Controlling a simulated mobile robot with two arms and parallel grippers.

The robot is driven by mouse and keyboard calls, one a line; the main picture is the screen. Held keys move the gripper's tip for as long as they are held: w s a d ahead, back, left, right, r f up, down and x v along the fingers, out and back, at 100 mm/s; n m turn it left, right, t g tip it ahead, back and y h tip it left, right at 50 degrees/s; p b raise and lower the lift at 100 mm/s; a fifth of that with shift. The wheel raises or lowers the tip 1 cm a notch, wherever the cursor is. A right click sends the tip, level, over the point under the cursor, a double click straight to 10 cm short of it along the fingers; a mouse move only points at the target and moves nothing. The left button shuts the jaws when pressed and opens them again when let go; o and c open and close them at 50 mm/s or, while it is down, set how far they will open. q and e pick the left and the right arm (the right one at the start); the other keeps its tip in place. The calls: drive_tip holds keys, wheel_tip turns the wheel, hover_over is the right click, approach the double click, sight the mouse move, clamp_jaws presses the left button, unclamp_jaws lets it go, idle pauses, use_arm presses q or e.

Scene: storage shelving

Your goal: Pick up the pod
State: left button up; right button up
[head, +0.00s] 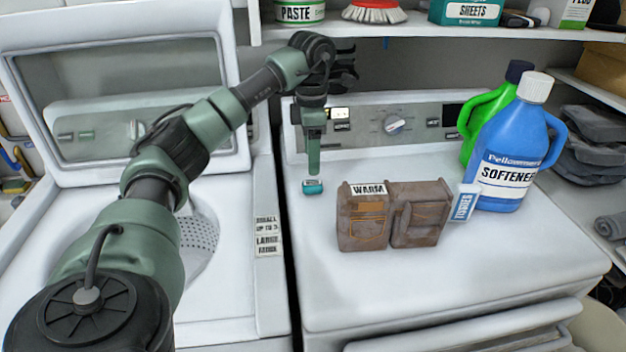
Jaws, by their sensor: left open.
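A small teal pod (312,187) lies on the white top of the right-hand machine, near its left edge. My left arm comes in from the left, and my left gripper (314,170) points straight down just above the pod. It is open, seen edge-on so that the fingers overlap. The fingertips end at or slightly above the pod's far side; I cannot tell whether they touch it. Nothing shows between the fingers. My right gripper is not in view.
A blue softener bottle (510,150), a green bottle (480,118) and a small blue-white tissues pack (464,203) stand farther right. The control panel (425,122) rises behind. The front top is clear.

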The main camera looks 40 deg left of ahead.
use_arm(q)
drive_tip(key=f, duration=0.3)
drive_tip(key=f+p, duration=0.1)
drive_tip(key=f, duration=0.3)
drive_tip(key=shift+s+d, duration=0.15)
drive_tip(key=shift+d, duration=0.05)
clamp_jaws()
